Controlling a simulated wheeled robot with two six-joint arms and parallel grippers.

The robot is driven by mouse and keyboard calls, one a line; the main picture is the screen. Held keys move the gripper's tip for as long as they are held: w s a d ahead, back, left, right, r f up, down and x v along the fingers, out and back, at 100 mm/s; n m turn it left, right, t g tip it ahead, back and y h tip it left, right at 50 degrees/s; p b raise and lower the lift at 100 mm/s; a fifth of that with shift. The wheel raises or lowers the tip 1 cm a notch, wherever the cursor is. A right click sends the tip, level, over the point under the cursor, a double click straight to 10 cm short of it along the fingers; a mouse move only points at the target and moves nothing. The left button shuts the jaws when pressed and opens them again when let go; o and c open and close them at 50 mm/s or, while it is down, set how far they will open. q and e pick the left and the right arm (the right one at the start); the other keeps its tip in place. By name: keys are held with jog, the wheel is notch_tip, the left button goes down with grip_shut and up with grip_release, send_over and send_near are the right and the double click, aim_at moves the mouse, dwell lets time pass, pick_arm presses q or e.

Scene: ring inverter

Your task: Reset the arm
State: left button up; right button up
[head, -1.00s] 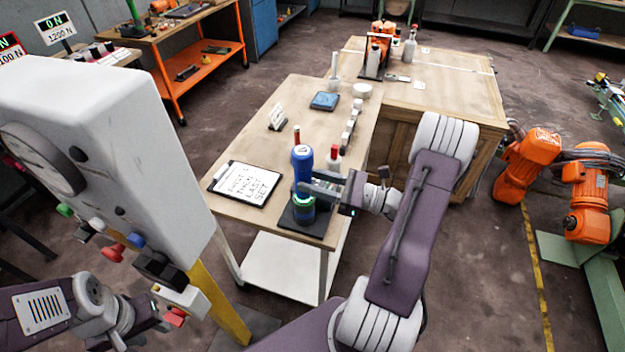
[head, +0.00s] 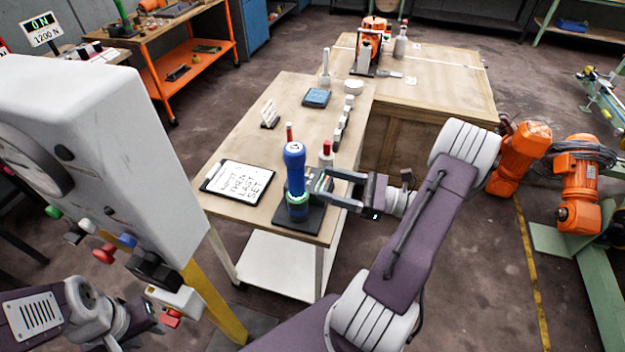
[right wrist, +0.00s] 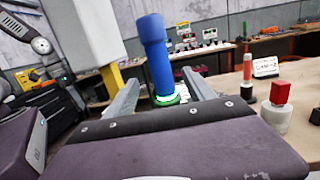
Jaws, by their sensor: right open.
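A blue cylindrical tool (head: 293,170) with a wider top stands upright on a black square base (head: 313,217) at the front of the wooden table; a green glowing ring (head: 297,200) is around its lower part. My right gripper (head: 318,185) is open and empty, just right of the tool. In the right wrist view the blue tool (right wrist: 157,55) rises between and beyond the spread fingers (right wrist: 160,98). I cannot tell if they touch it. My left gripper (head: 145,318) is at the lower left, by the grey machine's knobs; its fingers are hard to make out.
A clipboard (head: 238,182) with handwriting lies left of the tool. The large grey machine (head: 110,150) stands at the left. Orange robot arms (head: 578,190) stand at the right.

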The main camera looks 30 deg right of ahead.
jog(key=shift+v, duration=1.15)
jog(key=s+a+f+n+g+h+p, duration=0.2)
jog(key=s+a+f+n+g+h, duration=0.15)
jog(key=a+n+g, duration=0.5)
jog(key=s+a+f+n+g+h+p, duration=0.25)
jog(key=s+a+n+g+h, duration=0.2)
jog(key=a+n+g, duration=0.35)
jog(key=w+n+t+h, duration=0.1)
jog(key=n, duration=0.2)
jog(key=w+r+n+t+h, duration=0.1)
jog(key=n+h, duration=0.1)
jog(key=n, duration=0.2)
jog(key=w+d+n+t+h, duration=0.1)
jog(key=n, duration=0.2)
jog(key=shift+w+r+n+t+h+p, duration=0.25)
jog(key=shift+w+r+t+h+p, duration=0.05)
jog(key=shift+w+r+t+h, duration=0.1)
